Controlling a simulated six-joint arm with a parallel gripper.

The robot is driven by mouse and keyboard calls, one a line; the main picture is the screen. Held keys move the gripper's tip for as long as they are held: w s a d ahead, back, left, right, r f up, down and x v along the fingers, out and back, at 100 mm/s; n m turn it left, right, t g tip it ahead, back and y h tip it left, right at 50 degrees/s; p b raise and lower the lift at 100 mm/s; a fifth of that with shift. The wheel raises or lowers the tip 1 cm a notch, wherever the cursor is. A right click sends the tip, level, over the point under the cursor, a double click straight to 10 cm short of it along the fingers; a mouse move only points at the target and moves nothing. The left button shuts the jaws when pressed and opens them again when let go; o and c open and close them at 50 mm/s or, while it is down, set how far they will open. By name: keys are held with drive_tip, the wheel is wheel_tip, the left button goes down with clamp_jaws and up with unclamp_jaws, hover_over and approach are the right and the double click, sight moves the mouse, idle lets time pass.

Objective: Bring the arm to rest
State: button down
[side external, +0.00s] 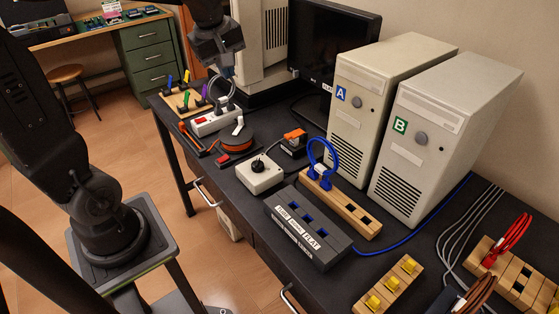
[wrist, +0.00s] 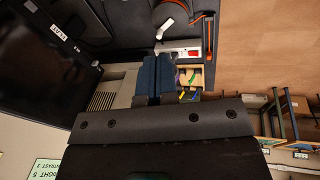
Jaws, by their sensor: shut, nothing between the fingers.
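My gripper (side external: 227,72) is at the top of the side external view, above the far left part of the dark desk (side external: 235,205). It points down and is shut with nothing in it. Below it is a white power strip (side external: 208,123) with a red switch. In the wrist view the gripper's two dark blue fingers (wrist: 155,77) are together, in front of the strip and a wooden rack.
A monitor (side external: 335,45) and two beige towers, A (side external: 372,95) and B (side external: 440,130), line the back.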

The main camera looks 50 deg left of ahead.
drive_tip(key=s+d+f+m+t+h, duration=0.1)
drive_tip(key=s+d+m+t, duration=0.1)
drive_tip(key=s+d+m, duration=1.1)
drive_tip(key=d+m, duration=0.1)
drive_tip(key=m, duration=0.2)
drive_tip(key=shift+s+f+m+t, duration=0.2)
drive_tip(key=shift+m+t, duration=0.2)
